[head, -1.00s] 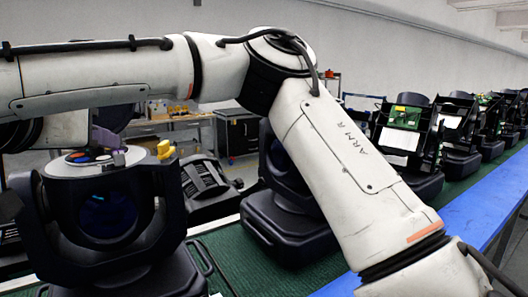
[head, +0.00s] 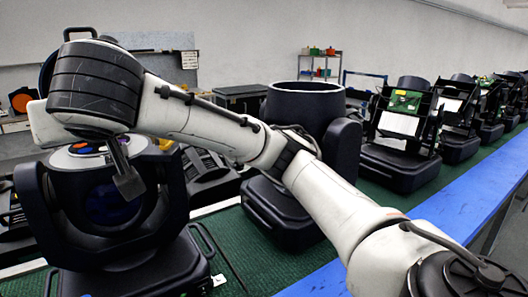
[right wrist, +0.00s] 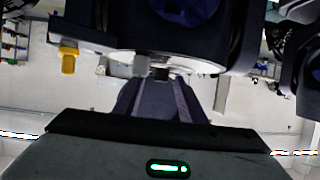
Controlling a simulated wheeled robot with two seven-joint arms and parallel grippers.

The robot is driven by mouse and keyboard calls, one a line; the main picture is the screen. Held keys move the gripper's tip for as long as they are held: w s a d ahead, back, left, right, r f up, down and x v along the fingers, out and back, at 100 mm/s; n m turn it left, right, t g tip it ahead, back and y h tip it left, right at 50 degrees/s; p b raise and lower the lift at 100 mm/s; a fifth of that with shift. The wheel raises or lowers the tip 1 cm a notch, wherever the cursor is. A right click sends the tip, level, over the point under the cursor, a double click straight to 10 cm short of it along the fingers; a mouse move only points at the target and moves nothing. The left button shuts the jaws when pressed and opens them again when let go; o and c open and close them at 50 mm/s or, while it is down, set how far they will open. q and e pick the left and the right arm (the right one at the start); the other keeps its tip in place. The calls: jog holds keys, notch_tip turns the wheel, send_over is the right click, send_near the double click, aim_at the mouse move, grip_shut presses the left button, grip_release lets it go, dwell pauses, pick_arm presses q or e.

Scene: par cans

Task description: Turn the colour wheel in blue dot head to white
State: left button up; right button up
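A black moving-head lamp (head: 60,225) with a dark blue lens stands at the left of the head view, its top open. On its top lies the colour wheel (head: 84,149), with orange and blue patches showing; the arm hides part of it. I cannot make out a separate blue dot mark. My right gripper (head: 128,183) hangs at the front right of the wheel, in front of the lamp head. In the right wrist view, its fingers (right wrist: 160,92) reach to a pale disc edge (right wrist: 190,64) under the lamp; contact and opening are unclear. My left gripper is out of view.
A yellow latch (right wrist: 68,60) sits on the lamp's rim beside the fingers. An open-topped black lamp (head: 308,88) stands to the right, behind my right arm. More lamps line the green belt (head: 262,266), beside a blue rail (head: 450,218).

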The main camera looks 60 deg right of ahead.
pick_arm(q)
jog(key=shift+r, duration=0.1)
pick_arm(e)
jog(key=shift+f+n+y, duration=0.1)
jog(key=shift+n+y, duration=0.6)
jog(key=shift+y, duration=0.1)
